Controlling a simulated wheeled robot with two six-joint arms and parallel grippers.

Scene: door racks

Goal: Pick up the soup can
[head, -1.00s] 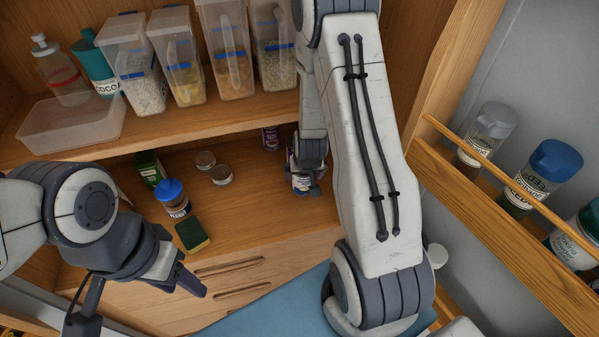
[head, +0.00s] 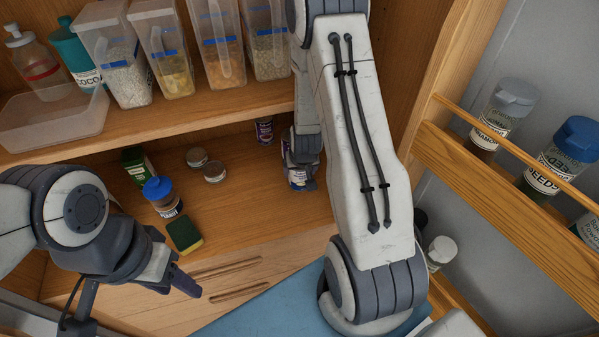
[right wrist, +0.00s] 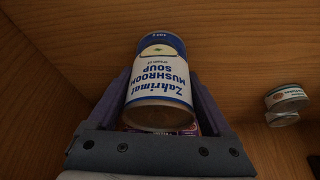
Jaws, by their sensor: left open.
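The soup can (right wrist: 160,80), with a white and blue label reading mushroom soup, fills the space between the fingers of my right gripper (right wrist: 162,100) in the right wrist view. Both fingers lie against its sides. In the head view the can (head: 298,180) shows below my right gripper (head: 303,150), over the lower shelf at the back; whether it touches the shelf is unclear. My left gripper (head: 135,300) is open and empty at the lower left, in front of the drawer front.
A blue-lidded jar (head: 163,200), a sponge (head: 184,235), a green box (head: 137,165) and two small tins (head: 215,172) stand left on the lower shelf. A purple can (head: 264,130) is behind. Clear containers line the upper shelf (head: 170,125). A door rack (head: 470,185) with jars is right.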

